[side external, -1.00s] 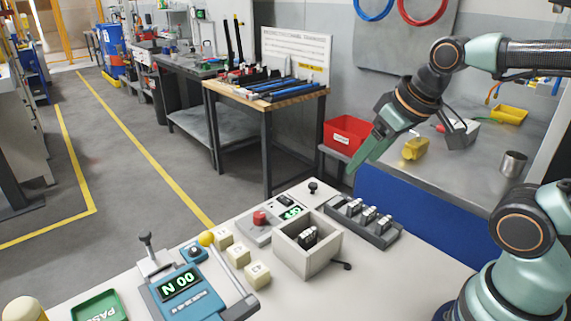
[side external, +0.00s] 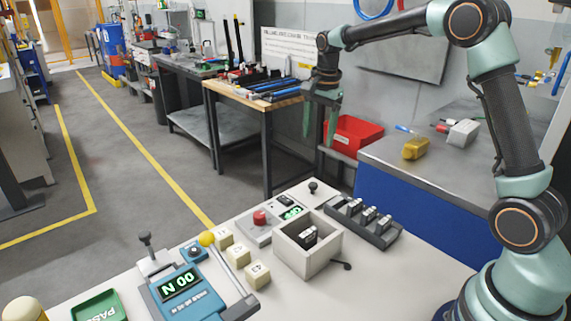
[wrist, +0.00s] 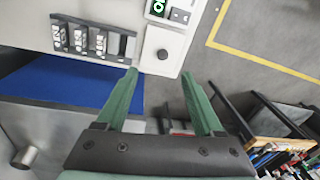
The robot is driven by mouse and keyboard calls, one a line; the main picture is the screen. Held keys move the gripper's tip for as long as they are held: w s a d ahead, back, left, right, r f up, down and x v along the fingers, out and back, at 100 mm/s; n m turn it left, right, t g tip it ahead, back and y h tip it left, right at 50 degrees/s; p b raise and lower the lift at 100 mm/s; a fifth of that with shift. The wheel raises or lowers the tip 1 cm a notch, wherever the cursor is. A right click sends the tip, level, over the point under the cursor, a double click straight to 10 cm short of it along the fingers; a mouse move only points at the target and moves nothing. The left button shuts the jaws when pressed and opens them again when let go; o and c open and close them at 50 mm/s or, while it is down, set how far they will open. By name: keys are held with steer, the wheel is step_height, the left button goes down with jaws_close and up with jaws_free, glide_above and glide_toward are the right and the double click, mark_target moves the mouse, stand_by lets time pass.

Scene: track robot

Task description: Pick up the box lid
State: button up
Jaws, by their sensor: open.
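An open-topped beige box (side external: 293,262) stands on the white worktop, with dark and silver pieces inside. I cannot make out a separate lid in either view. My gripper (side external: 319,130) hangs fingers-down, open and empty, high up behind the box and above the far edge of the worktop. In the wrist view its two green fingers (wrist: 159,75) are spread wide with nothing between them. The box does not show in the wrist view.
A rack of silver pieces (side external: 364,222) sits right of the box, and a red-button panel (side external: 260,219) left of it. A blue device (side external: 187,293) with a lever and cream blocks (side external: 257,274) are nearer. A red bin (side external: 351,137) stands behind. The front right worktop is clear.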

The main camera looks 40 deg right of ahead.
steer(key=w+d+f+m+g, duration=0.1)
steer(key=w+d+f+m, duration=0.25)
steer(key=f, duration=0.35)
glide_above(313, 184)
steer(key=shift+m, duration=0.35)
steer(key=f, duration=0.6)
steer(key=shift+s+d+f, duration=0.1)
steer(key=shift+d+f, duration=0.15)
steer(key=shift+a+f, duration=0.15)
steer(key=shift+f, duration=1.25)
steer(key=shift+a+f, duration=0.1)
steer(key=shift+f, duration=1.3)
jaws_close()
